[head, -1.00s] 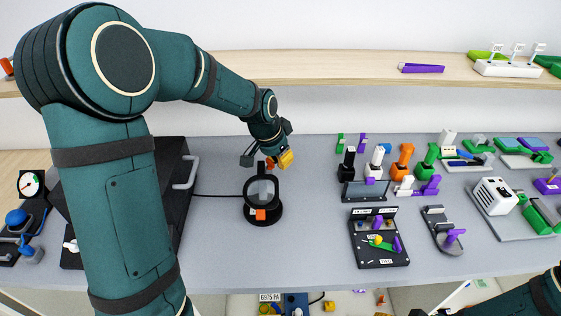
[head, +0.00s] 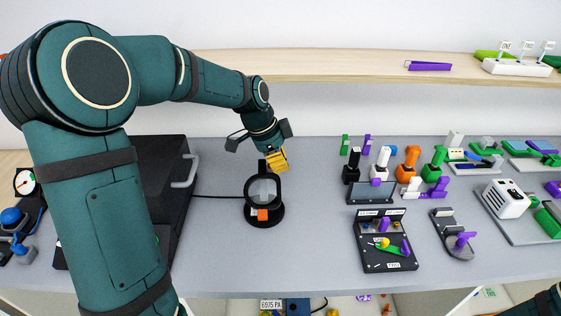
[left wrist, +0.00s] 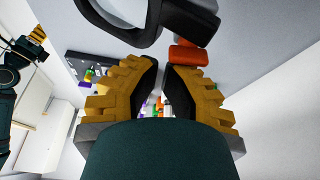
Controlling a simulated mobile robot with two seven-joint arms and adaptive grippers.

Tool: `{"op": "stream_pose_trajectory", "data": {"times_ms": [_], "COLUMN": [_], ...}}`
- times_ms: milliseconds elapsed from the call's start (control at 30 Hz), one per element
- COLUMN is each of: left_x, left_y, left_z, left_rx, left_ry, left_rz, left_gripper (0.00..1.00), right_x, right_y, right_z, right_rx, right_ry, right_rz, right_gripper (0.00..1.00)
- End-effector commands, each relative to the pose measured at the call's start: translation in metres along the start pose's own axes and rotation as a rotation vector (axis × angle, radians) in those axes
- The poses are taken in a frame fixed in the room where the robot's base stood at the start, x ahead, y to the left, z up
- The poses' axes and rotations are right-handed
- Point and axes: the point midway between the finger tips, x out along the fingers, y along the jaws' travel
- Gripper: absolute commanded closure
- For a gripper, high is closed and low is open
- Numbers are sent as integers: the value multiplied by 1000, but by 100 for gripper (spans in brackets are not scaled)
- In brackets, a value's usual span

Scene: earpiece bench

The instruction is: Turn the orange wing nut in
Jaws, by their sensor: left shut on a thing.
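A black round magnifier (head: 250,190) stands on the grey bench, with an orange piece on its lower front. My left gripper (head: 277,161) is at the top of the magnifier, its yellow fingers pointing down. In the left wrist view, the orange wing nut (left wrist: 188,55) shows by the fingertips, beside the magnifier's black stem and ring (left wrist: 125,20).
A black case (head: 165,190) with a grey handle stands left of the magnifier, partly behind my left arm. A black panel (head: 370,262) and several coloured parts stand to the right. A wooden shelf (head: 350,66) runs above the bench. Bare bench lies between magnifier and panel.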

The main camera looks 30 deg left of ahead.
Motion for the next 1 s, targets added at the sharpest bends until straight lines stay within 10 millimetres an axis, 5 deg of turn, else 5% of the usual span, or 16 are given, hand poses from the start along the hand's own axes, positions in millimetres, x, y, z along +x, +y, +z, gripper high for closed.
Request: {"op": "stream_pose_trajectory", "data": {"times_ms": [1000], "left_x": [-1], "left_y": [-11], "left_z": [6], "left_rx": [-7], "left_ry": [-4], "left_rz": [2], "left_gripper": [100], "right_x": [-1], "right_y": [0], "right_z": [0], "right_rx": [0], "right_ry": [-1], "right_rz": [0], "right_gripper": [45]}}
